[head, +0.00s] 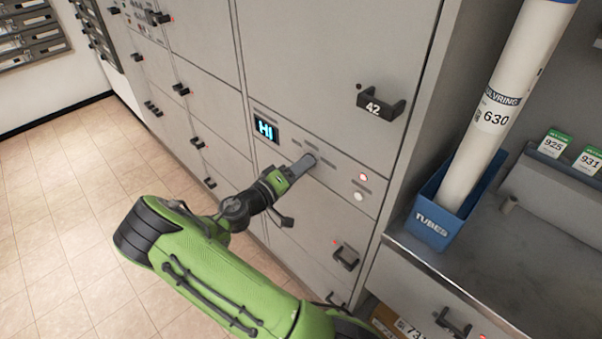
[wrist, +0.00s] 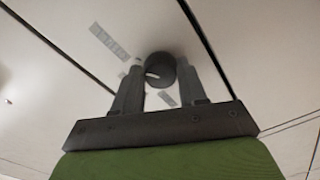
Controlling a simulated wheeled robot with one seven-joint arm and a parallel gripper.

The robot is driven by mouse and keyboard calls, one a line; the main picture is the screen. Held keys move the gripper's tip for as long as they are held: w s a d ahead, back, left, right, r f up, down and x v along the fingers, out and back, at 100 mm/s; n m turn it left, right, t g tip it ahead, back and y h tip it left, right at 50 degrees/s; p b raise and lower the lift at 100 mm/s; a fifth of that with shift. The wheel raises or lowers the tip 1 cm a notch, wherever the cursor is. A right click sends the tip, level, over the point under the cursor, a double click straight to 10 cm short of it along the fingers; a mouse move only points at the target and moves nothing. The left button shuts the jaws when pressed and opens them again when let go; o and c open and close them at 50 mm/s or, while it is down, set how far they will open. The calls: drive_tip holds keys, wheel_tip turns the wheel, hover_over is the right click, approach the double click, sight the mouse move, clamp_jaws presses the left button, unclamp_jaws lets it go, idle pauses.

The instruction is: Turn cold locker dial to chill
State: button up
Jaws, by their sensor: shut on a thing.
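The cold locker dial (wrist: 160,68) is a round black knob with a pale pointer mark, in the wrist view. My gripper (wrist: 162,80) has a finger on each side of it and is shut on it. In the head view my gripper (head: 308,162) reaches the locker's control strip and mostly covers the dial. A small display (head: 265,129) left of the dial glows blue-white and seems to read "HI". Small grey labels (wrist: 110,42) surround the dial, too blurred to read.
A red light (head: 364,177) and a pale button (head: 359,196) sit right of the dial. Door handle 42 (head: 380,102) juts out above. A blue tube bin (head: 440,205) stands on the counter at the right. Tiled floor (head: 60,220) at the left is clear.

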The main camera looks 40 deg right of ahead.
drive_tip(key=shift+f+m, duration=0.1)
drive_tip(key=shift+m, duration=0.2)
idle(0.4)
drive_tip(key=o, duration=1)
drive_tip(key=shift+o, duration=0.2)
drive_tip(key=a+p, duration=0.2)
drive_tip(key=a, duration=1.4)
drive_tip(key=shift+s, duration=0.25)
drive_tip(key=shift+d, duration=0.1)
